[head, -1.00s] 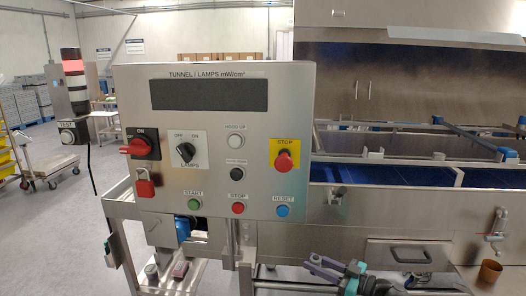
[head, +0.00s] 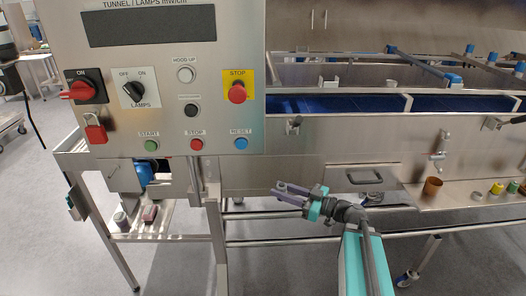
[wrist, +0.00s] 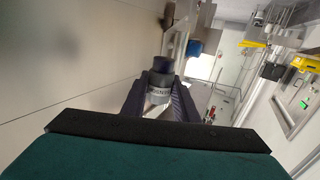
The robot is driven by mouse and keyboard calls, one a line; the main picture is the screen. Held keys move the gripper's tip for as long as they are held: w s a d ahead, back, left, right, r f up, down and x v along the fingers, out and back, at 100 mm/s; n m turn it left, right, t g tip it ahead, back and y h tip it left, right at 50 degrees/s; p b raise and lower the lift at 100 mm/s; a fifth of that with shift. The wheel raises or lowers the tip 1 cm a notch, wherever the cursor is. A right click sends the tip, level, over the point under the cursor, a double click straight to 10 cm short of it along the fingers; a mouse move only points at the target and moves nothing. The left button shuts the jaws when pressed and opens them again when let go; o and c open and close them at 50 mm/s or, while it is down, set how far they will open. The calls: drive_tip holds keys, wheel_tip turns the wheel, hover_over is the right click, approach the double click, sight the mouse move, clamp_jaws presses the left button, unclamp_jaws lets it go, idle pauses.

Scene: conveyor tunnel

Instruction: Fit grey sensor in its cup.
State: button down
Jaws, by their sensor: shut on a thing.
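My gripper (head: 288,192) reaches left in front of the steel cabinet, below the control panel. In the wrist view my gripper (wrist: 160,100) has its two dark fingers shut on a short grey cylinder with a pale lettered band, the grey sensor (wrist: 159,95). Its lettering is too small to read surely. In the head view the held sensor is hard to make out. A brown cup (head: 432,188) stands upright on the ledge at the right, apart from my gripper; I cannot tell whether it is the sensor's cup.
The control panel (head: 160,110) overhangs on the left. A small grey cylinder (head: 121,221) and a dark red block (head: 150,214) stand on the low shelf. A tap (head: 439,150), a drawer handle (head: 372,178) and a yellow item (head: 497,188) are to the right. Steel rails run below.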

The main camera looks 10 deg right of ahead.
drive_tip(key=s+d+m+t+h+p, duration=0.2)
drive_tip(key=d+m+h, duration=0.15)
drive_tip(key=d, duration=0.75)
drive_tip(key=s+d+m+t+h+p, duration=0.25)
drive_tip(key=d+h, duration=0.25)
drive_tip(key=d, duration=0.6)
drive_tip(key=s+d+m+t+h+p, duration=0.1)
drive_tip(key=s+d+m+t+h, duration=0.2)
drive_tip(key=d, duration=0.8)
drive_tip(key=s+d+f+m+g+h+p, duration=0.2)
drive_tip(key=s+d+m+h, duration=0.6)
drive_tip(key=s+d, duration=1.4)
drive_tip(key=d+g+h+p, duration=0.1)
drive_tip(key=h+p, duration=0.1)
drive_tip(key=h, duration=0.2)
drive_tip(key=shift+s+d+h, duration=0.15)
drive_tip(key=shift+d+h, duration=0.15)
drive_tip(key=shift+h, duration=0.05)
drive_tip(key=shift+g, duration=0.25)
